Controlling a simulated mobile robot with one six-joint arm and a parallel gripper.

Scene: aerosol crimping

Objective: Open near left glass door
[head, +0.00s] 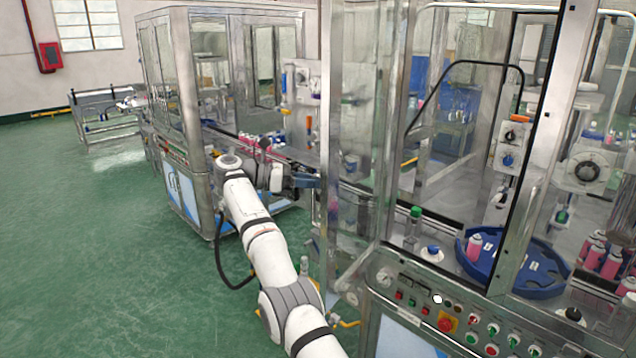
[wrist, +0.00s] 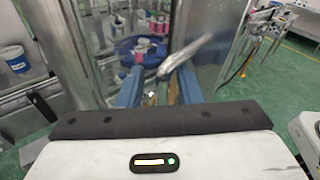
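The near left glass door (head: 362,130) has a metal frame and stands swung out from the machine front in the head view. The machine's interior shows through the gap to its right. My gripper (head: 306,181) is at the left side of this door, at about mid-height. In the wrist view my gripper (wrist: 163,90) has its two blue fingers apart. A shiny metal handle bar (wrist: 190,56) slants from between the fingertips up to the right. Whether the fingers touch the bar is not clear. The handle is hidden in the head view.
Inside the machine are a blue round tray (head: 545,275) and a green-capped bottle (head: 414,222). A button panel (head: 480,330) is on the front below. Another glass-walled machine (head: 188,110) stands at the left. Green floor (head: 90,240) is clear at the left.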

